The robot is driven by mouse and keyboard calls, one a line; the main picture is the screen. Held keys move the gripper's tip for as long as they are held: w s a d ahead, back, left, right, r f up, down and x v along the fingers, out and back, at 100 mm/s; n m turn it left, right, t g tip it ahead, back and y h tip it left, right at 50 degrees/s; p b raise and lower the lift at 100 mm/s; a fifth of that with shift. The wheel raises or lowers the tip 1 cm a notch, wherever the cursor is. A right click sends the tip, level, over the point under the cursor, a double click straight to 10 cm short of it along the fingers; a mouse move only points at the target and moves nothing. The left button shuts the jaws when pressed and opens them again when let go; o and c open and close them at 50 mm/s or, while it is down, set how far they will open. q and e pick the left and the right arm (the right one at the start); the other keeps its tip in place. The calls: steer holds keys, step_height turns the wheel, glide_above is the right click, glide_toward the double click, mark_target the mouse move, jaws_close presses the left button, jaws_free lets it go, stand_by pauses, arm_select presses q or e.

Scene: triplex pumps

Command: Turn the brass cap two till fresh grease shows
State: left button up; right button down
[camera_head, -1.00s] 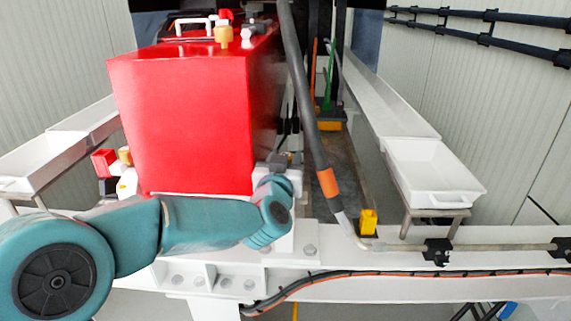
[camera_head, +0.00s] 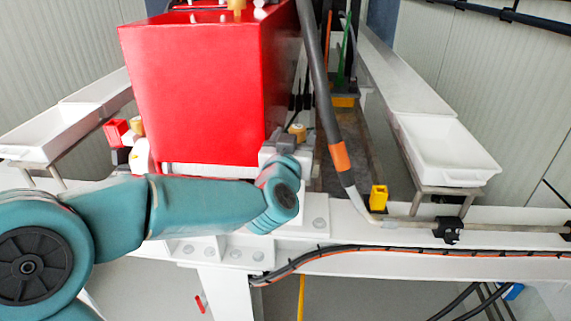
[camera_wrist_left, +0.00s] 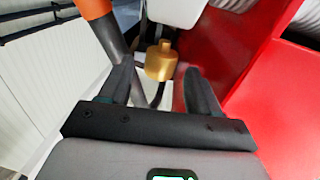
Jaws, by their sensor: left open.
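A brass cap (camera_head: 298,131) shows just past my left gripper (camera_head: 285,142), at the lower right corner of the red pump housing (camera_head: 200,92). In the left wrist view the brass cap (camera_wrist_left: 160,62) has a narrow stem on top and stands between and just beyond the tips of my left gripper (camera_wrist_left: 158,72). The jaws are apart, with a gap to the cap on both sides. Other brass caps are at the housing's left (camera_head: 137,126) and top (camera_head: 237,4). No number is readable on any cap. I see no grease. My right gripper is out of view.
A dark hose with an orange band (camera_head: 340,157) runs down close to the right of my left gripper. A yellow block (camera_head: 378,197) sits on the white beam (camera_head: 480,215). White trays (camera_head: 440,150) flank the pump on both sides.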

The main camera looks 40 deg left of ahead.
arm_select(q)
steer(key=v, duration=1.3)
